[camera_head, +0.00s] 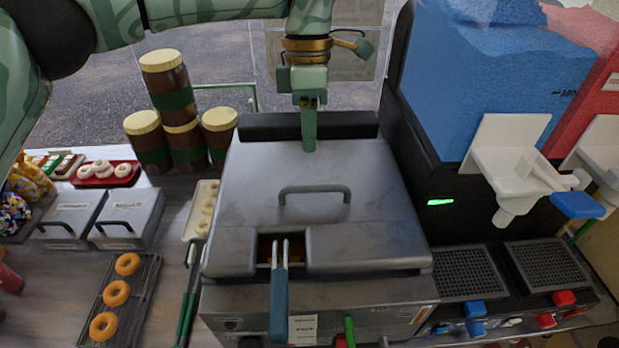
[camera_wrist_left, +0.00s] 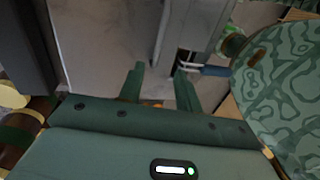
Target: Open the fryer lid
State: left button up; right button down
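The fryer lid (camera_head: 240,185) is a grey metal plate lying shut on the fryer (camera_head: 380,312). Its bar handle (camera_head: 315,188) stands on the middle of the lid. My left gripper (camera_head: 309,145) points down over the rear part of the lid, behind the handle. In the left wrist view its two fingers (camera_wrist_left: 161,88) stand apart with nothing seen between them, and the lid surface (camera_wrist_left: 100,40) shows beyond. I cannot tell whether the fingertips touch the lid. A basket with a blue handle (camera_head: 279,305) sticks out through the lid's front notch. My right gripper is not in view.
Brown jars with cream caps (camera_head: 166,85) stand left of the fryer's rear. A rack of doughnuts (camera_head: 146,280) and two lidded grey containers (camera_head: 128,220) are at left. A dark dispenser machine (camera_head: 440,220) with a blue tank (camera_head: 490,70) stands close on the right.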

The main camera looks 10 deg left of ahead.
aim_at(314, 187)
pick_arm(q)
jog(key=f, duration=0.3)
jog(key=s+f, duration=0.1)
jog(key=f, duration=0.5)
jog(key=shift+s+d+f, duration=0.15)
jog(key=shift+s+d, duration=0.05)
jog(key=shift+s, duration=0.05)
grip_shut()
